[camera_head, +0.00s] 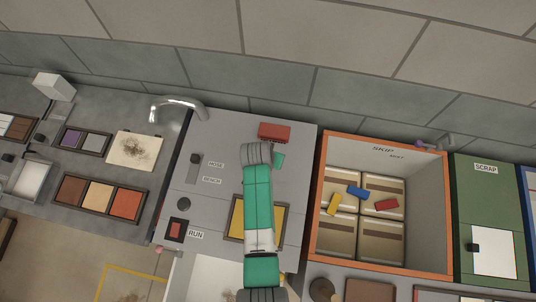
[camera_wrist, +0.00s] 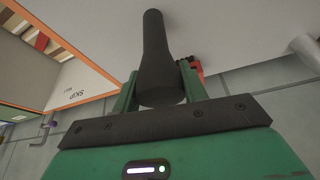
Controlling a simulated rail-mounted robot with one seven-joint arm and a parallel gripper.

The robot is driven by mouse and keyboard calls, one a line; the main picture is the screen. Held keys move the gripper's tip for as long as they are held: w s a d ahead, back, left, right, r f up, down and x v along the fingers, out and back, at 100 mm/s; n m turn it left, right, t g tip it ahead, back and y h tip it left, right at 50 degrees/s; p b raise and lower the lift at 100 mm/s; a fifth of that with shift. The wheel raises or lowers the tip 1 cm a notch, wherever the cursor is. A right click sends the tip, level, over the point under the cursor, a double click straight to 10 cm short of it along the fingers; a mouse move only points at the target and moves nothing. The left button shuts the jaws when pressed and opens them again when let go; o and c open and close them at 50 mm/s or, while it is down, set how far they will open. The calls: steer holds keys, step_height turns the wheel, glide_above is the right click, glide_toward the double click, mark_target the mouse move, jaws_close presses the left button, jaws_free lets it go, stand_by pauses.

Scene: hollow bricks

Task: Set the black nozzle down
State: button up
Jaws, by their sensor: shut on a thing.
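The black nozzle (camera_wrist: 155,55) is held between the two green fingers of my gripper (camera_wrist: 160,82) in the wrist view. Its wide end sits between the fingers and its narrow end points away from the palm. In the head view, only a green part of my gripper (camera_head: 278,160) shows beside my arm, above the grey bench (camera_head: 225,135). The nozzle is hidden there. I cannot tell whether the nozzle touches any surface.
A red block (camera_head: 275,131) stands at the bench's back, close to my gripper. The orange-rimmed SKIP crate (camera_head: 318,195) holds boxes and coloured pieces. A tap (camera_head: 180,103) stands left; a green SCRAP bin (camera_head: 480,200) stands right.

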steer(key=shift+f, duration=0.2)
steer(key=o, duration=1)
steer(key=p+v, duration=0.1)
steer(key=v, duration=1.1)
steer(key=shift+r+p, duration=0.25)
steer(key=shift+p, duration=0.1)
steer(key=shift+w, duration=0.1)
